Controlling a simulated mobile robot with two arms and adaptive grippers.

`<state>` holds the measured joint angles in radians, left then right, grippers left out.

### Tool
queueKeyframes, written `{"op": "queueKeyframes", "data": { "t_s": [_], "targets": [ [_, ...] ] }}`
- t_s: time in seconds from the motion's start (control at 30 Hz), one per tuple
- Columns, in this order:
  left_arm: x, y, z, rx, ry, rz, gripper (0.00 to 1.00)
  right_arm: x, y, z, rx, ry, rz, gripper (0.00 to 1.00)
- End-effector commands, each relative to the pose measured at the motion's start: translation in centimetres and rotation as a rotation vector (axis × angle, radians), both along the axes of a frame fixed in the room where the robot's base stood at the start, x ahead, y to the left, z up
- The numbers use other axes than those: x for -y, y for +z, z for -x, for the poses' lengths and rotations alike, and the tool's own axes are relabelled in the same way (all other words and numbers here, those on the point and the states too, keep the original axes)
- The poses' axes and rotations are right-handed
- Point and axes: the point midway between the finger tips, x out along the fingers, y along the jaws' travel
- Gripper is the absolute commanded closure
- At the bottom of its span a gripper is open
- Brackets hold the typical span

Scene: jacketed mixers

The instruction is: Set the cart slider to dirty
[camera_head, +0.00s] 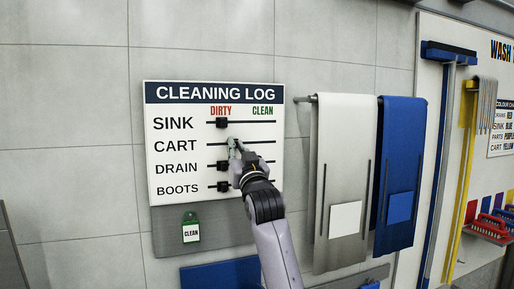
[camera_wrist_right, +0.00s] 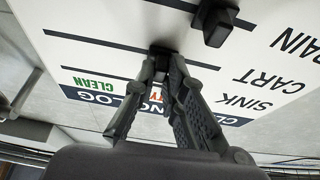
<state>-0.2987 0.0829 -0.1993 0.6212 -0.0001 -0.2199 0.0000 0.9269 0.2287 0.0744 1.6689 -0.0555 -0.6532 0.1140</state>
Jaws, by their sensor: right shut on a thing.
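The white cleaning log board (camera_head: 162,95) hangs on the tiled wall, with rows SINK, CART, DRAIN and BOOTS under DIRTY and CLEAN. My right gripper (camera_head: 235,144) is at the CART track (camera_head: 262,142), a little right of the DIRTY column and left of CLEAN. In the right wrist view my gripper (camera_wrist_right: 168,68) is shut on the dark cart slider (camera_wrist_right: 160,48), which the fingers partly hide. The sink slider (camera_head: 222,123), drain slider (camera_head: 223,166) and boots slider (camera_head: 223,187) sit under DIRTY. My left gripper is not in view.
The drain slider (camera_wrist_right: 214,24) is close to my right gripper in the wrist view. A green CLEAN tag (camera_head: 191,229) hangs below the board. A white apron (camera_head: 340,150) and a blue apron (camera_head: 400,150) hang to the right.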

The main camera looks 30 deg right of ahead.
Motion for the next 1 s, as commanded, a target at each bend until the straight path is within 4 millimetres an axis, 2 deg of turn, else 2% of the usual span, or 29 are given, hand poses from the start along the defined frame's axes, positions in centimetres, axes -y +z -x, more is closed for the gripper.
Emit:
{"op": "queueKeyframes", "data": {
  "t_s": [0.03, 0.2, 0.57, 0.6, 0.87, 1.0],
  "targets": [
    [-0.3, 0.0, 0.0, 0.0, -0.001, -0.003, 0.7, -1.4, 0.0, -0.3, 0.0, 0.004, -0.003, 1.0],
    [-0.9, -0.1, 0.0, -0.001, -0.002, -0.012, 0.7, -3.8, 0.1, -0.8, 0.001, -0.001, 0.0, 1.0],
    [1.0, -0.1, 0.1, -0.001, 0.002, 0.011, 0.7, -4.3, 0.1, -0.9, 0.002, -0.002, 0.002, 1.0],
    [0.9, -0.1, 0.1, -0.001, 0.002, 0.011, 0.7, -4.3, 0.1, -0.9, 0.002, -0.002, 0.002, 0.87],
    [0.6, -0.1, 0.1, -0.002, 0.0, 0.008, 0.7, -4.2, 0.1, -0.9, 0.002, -0.002, 0.002, 0.7],
    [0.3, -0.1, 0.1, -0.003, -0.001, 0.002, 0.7, -4.2, 0.1, -0.9, 0.002, -0.003, 0.002, 0.68]
  ]
}}
